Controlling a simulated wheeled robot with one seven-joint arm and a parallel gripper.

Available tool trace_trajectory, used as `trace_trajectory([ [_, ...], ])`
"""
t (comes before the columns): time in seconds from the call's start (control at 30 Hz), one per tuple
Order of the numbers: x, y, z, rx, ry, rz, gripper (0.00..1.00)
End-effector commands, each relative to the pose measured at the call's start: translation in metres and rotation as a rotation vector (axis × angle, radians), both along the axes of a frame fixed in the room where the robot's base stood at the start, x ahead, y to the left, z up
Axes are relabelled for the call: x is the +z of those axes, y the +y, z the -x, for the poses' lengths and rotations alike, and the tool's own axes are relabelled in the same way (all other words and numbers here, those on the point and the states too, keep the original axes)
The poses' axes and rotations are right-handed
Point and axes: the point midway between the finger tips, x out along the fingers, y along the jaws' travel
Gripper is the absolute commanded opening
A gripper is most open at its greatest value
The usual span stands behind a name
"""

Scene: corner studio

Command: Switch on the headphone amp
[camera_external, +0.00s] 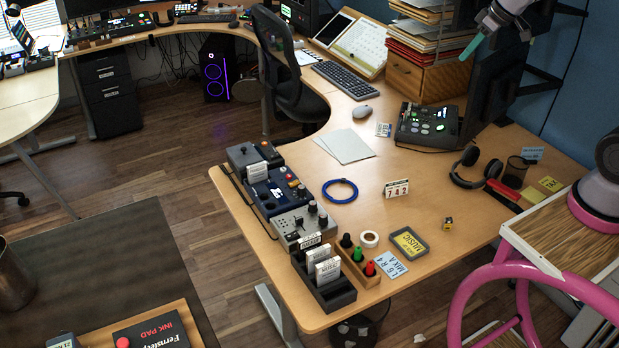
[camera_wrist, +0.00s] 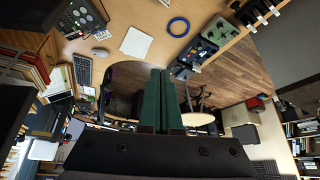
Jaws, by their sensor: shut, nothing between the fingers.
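Three small boxes with knobs stand in a row along the desk's left edge in the external view: a dark grey one (camera_external: 240,156), a blue one (camera_external: 266,204) with a red control, and a silver-grey one (camera_external: 293,221). I cannot tell which is the headphone amp, nor read any switch position. The row shows in the wrist view too, with the silver-grey box (camera_wrist: 217,30) at upper right. My gripper (camera_external: 467,52) is high at the upper right, above the desk and away from the row. Its green fingers (camera_wrist: 160,73) are together and empty.
Shelved papers (camera_external: 425,40) and monitors stand near my gripper. The desk's middle is fairly clear.

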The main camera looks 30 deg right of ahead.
Motion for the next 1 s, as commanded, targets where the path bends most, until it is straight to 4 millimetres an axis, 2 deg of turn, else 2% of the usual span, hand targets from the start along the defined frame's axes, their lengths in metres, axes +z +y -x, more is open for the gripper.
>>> trace_trajectory([
  [0.03,-0.011,0.016,-0.013,0.059,0.008,0.014,0.0],
  [0.2,-0.045,0.067,-0.049,0.25,0.012,0.05,0.0],
  [0.5,-0.12,0.165,-0.091,0.576,0.005,0.058,0.0],
  [0.77,-0.197,0.252,-0.105,0.824,-0.018,0.014,0.0],
  [1.0,-0.272,0.326,-0.101,1.011,-0.053,-0.057,0.0],
])
